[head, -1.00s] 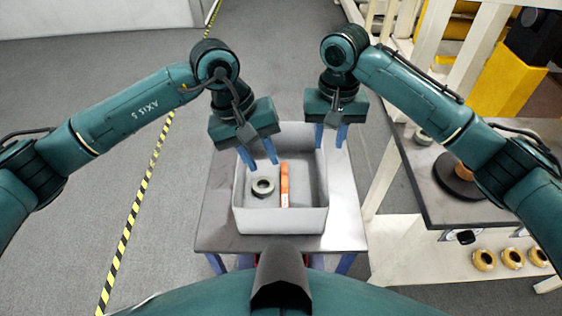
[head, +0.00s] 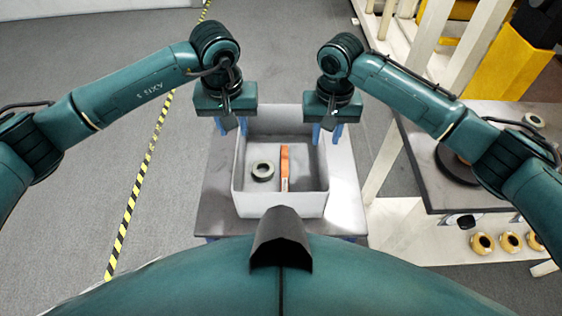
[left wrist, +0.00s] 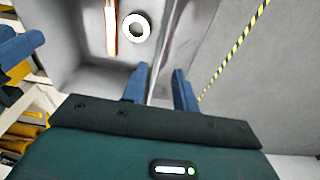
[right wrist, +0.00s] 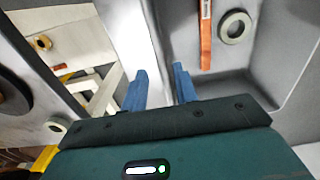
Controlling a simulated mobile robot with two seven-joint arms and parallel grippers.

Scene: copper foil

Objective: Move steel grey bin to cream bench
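The steel grey bin (head: 280,206) stands upright on a small grey table. It holds a grey ring (head: 262,171) and an orange bar (head: 285,168). My left gripper (head: 230,126) is at the bin's left wall, open, with one finger on either side of the rim; this also shows in the left wrist view (left wrist: 160,88). My right gripper (head: 327,134) is open at the right wall, its fingers astride the rim in the right wrist view (right wrist: 161,87). A cream-framed bench (head: 398,212) with a dark top stands at the right.
The small table (head: 215,205) shows bare top around the bin. A dark spool (head: 455,165) sits on the bench top, and several yellow rings (head: 482,243) lie on the lower shelf. A yellow post (head: 522,60) stands behind. The floor left of the striped line (head: 135,190) is clear.

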